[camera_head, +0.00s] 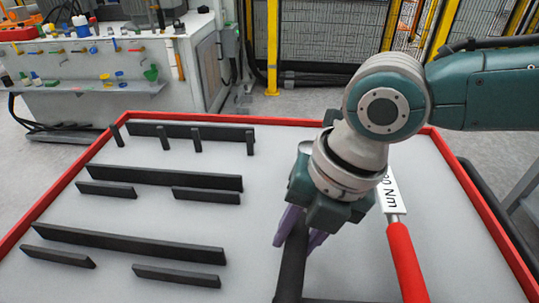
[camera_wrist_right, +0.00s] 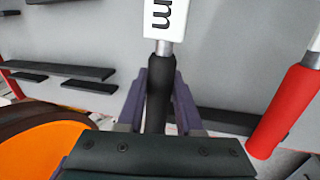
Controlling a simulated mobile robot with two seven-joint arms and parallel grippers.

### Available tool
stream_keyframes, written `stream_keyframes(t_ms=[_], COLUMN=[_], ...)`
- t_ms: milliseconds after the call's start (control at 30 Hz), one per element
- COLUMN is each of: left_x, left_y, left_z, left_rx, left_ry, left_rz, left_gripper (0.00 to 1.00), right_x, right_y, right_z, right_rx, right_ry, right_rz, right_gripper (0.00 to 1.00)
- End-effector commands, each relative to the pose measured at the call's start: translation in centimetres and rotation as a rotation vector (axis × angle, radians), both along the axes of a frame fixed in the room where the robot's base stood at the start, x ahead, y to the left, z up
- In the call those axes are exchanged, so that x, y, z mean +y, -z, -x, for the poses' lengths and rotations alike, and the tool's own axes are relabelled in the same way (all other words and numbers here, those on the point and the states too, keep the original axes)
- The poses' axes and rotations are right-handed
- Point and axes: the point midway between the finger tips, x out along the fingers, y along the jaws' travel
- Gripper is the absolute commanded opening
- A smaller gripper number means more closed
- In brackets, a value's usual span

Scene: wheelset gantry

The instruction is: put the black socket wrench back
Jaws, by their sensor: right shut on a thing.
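My right gripper (camera_head: 301,236) comes in from the right over the tray, its purple fingers closed around the black handle of the socket wrench (camera_head: 291,268). In the right wrist view the black handle (camera_wrist_right: 159,92) sits between the two fingers (camera_wrist_right: 160,110). A metal shaft and a white label ending in "m" continue beyond it. In the head view my gripper and wrist hide the wrench's far part. I cannot tell whether the wrench touches the tray. My left gripper is in neither view.
The grey tray (camera_head: 270,150) has a red rim and several black holder bars (camera_head: 165,177) on its left. A red-handled wrench (camera_head: 404,262) with a white label lies close to the right of my gripper. A workbench (camera_head: 110,100) stands behind.

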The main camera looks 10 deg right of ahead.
Motion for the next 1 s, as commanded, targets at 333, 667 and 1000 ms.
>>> stream_keyframes(t_ms=[333, 667, 1000], left_x=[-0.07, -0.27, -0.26], left_y=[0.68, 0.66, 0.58], left_z=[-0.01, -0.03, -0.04], left_rx=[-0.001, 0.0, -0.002], left_ry=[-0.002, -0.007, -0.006], left_rz=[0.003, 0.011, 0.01], left_gripper=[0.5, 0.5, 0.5], right_x=[0.05, 0.03, -0.09], right_y=[0.71, 0.74, 0.6], right_z=[-0.07, -0.04, 0.04], right_rx=[-0.002, -0.002, 0.002], right_ry=[-0.001, -0.001, 0.001], right_rz=[-0.001, 0.0, 0.0], right_gripper=[0.0, 0.64, 0.7])
